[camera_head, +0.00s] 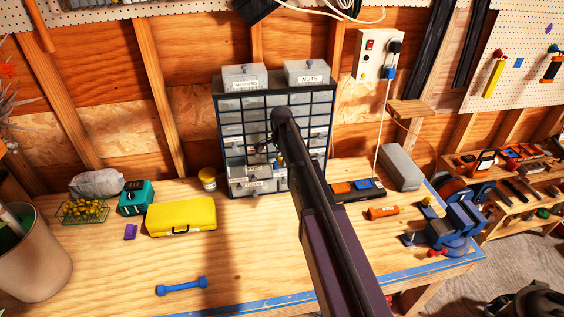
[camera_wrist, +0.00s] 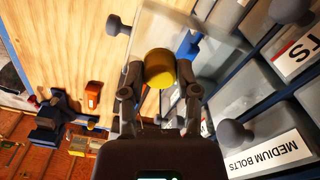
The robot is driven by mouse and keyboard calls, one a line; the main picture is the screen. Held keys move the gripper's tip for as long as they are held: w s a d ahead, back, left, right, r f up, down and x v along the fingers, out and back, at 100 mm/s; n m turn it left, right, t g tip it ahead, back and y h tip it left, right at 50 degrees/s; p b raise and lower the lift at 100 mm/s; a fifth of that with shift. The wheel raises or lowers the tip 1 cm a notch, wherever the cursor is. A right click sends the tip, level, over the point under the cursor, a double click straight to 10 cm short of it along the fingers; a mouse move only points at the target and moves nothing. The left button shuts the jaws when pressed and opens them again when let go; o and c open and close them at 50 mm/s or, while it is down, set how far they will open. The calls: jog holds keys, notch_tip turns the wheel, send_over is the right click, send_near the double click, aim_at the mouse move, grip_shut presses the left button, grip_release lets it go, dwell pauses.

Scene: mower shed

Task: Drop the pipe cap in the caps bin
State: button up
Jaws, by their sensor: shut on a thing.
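My gripper (camera_wrist: 158,75) is shut on a yellow, round-topped piece, the pipe cap (camera_wrist: 158,66), held between its two dark fingers in the wrist view. A pale, see-through panel or drawer shows behind the cap; I cannot tell if they touch. In the head view my arm hides the cap and most of the gripper, in front of the drawer cabinet (camera_head: 219,130). I cannot make out a label that reads caps. A bin labelled NUTS (camera_head: 308,70) and another bin (camera_head: 240,72) with an unclear label stand on the cabinet.
A drawer labelled MEDIUM BOLTS (camera_wrist: 270,150) and its round knobs are close to my gripper. On the bench are a yellow case (camera_head: 180,217), a yellow jar (camera_head: 208,180), a blue dumbbell-shaped piece (camera_head: 181,286) and a blue vise (camera_head: 456,228). The front middle of the bench is mostly clear.

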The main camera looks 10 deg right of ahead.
jog(key=shift+f, duration=0.35)
jog(key=o, duration=0.8)
jog(key=s+n+b, duration=0.1)
jog(key=s+n, duration=1.2)
jog(key=s, duration=1.4)
jog(key=f+b, duration=0.6)
jog(key=s+f+b, duration=0.1)
jog(key=f+b, duration=0.5)
jog(key=s+f+b, duration=0.1)
jog(key=f+b, duration=0.5)
jog(key=shift+s+d+f, duration=0.1)
jog(key=shift+d+f, duration=0.1)
jog(key=shift+f, duration=0.15)
